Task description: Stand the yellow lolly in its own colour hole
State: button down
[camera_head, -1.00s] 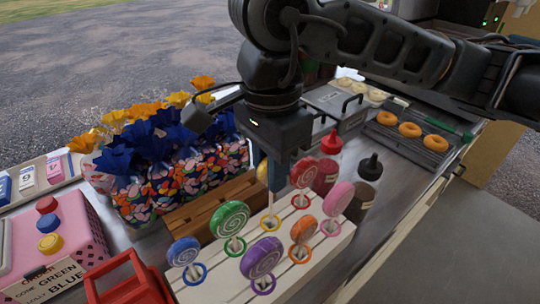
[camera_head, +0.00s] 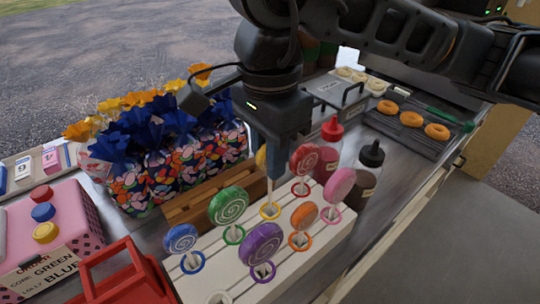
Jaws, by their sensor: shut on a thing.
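My gripper (camera_head: 274,150) is over the back part of the white slatted stand (camera_head: 228,268), shut on the yellow lolly (camera_head: 261,157). The fingers hide most of the lolly's head; only a yellow edge shows at their left. Its pale stick (camera_head: 269,190) points down, about upright, to the yellow ring (camera_head: 270,211) on the stand. The stick's lower end appears at the ring; I cannot tell whether it is inside the hole.
Close around stand the red (camera_head: 304,159), green (camera_head: 228,206), orange (camera_head: 304,215), pink (camera_head: 339,185), purple (camera_head: 262,244) and blue (camera_head: 181,238) lollies. Sauce bottles (camera_head: 367,175) stand right, a wooden crate (camera_head: 190,207) behind left, a red frame (camera_head: 118,272) at front left.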

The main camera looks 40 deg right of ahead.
jog(key=shift+f+b, duration=0.35)
jog(key=shift+b, duration=1.05)
jog(key=shift+f, duration=0.1)
dwell(0.3)
jog(key=shift+f+b, duration=0.45)
jog(key=shift+b, duration=0.55)
jog(key=shift+f, duration=0.1)
jog(key=shift+f+b, duration=0.5)
jog(key=shift+b, duration=0.45)
jog(key=shift+f+b, duration=0.2)
jog(key=shift+b, duration=0.15)
jog(key=shift+f+b, duration=1.1)
jog(key=shift+b, duration=0.25)
